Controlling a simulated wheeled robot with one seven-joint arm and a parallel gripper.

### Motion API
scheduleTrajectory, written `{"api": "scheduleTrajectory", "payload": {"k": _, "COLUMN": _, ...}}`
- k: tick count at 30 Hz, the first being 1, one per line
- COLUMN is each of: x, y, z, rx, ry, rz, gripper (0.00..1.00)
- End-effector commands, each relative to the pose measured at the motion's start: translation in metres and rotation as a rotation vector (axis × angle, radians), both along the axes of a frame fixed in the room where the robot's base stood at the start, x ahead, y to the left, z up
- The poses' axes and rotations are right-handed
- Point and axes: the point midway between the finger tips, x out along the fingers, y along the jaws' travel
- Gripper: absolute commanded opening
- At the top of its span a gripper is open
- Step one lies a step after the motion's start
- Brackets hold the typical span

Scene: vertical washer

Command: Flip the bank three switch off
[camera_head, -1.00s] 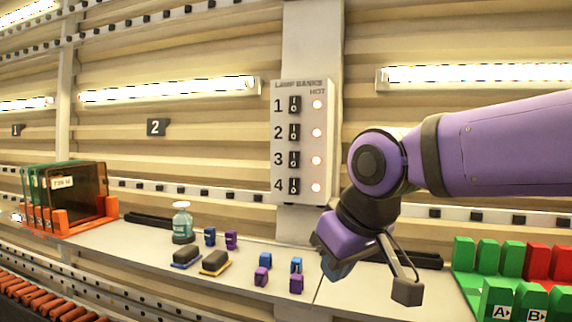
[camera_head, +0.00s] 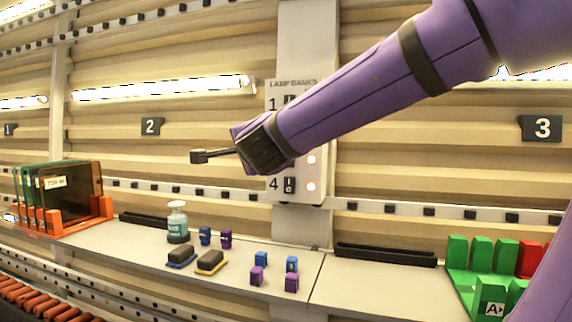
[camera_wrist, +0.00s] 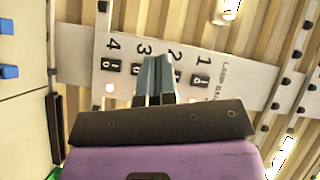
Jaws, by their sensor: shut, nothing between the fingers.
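The white lamp banks panel (camera_head: 281,85) hangs on the wall post. My arm covers its middle rows in the head view, and the bank three switch is hidden there. In the wrist view the panel (camera_wrist: 95,45) appears turned sideways, with 4 at left and 1 at right. The bank three switch (camera_wrist: 136,69) is partly visible just left of my fingers, beside the number 3. My gripper (camera_wrist: 156,60) is shut and empty, its fingertips over the panel between numbers 3 and 2. Contact cannot be told. Lamps three (camera_head: 311,160) and four (camera_head: 311,186) glow.
The bank four switch (camera_wrist: 110,65) lies left of my fingers and the bank one switch (camera_wrist: 200,80) to the right. Below is a shelf (camera_head: 335,290) with a spray bottle (camera_head: 178,222), small blocks, brushes and a green rack (camera_head: 462,285).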

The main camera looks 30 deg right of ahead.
Motion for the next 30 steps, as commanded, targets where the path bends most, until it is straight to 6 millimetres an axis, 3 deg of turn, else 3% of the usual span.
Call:
{"api": "scheduleTrajectory", "payload": {"k": 4, "x": 0.015, "y": -0.027, "z": -0.006, "rx": 0.158, "ry": -0.075, "rz": -0.281, "gripper": 0.0}}
{"api": "scheduleTrajectory", "payload": {"k": 12, "x": 0.011, "y": -0.053, "z": -0.026, "rx": 0.29, "ry": -0.128, "rz": -0.628, "gripper": 0.0}}
{"api": "scheduleTrajectory", "payload": {"k": 30, "x": 0.012, "y": -0.062, "z": -0.031, "rx": 0.305, "ry": -0.134, "rz": -0.686, "gripper": 0.0}}
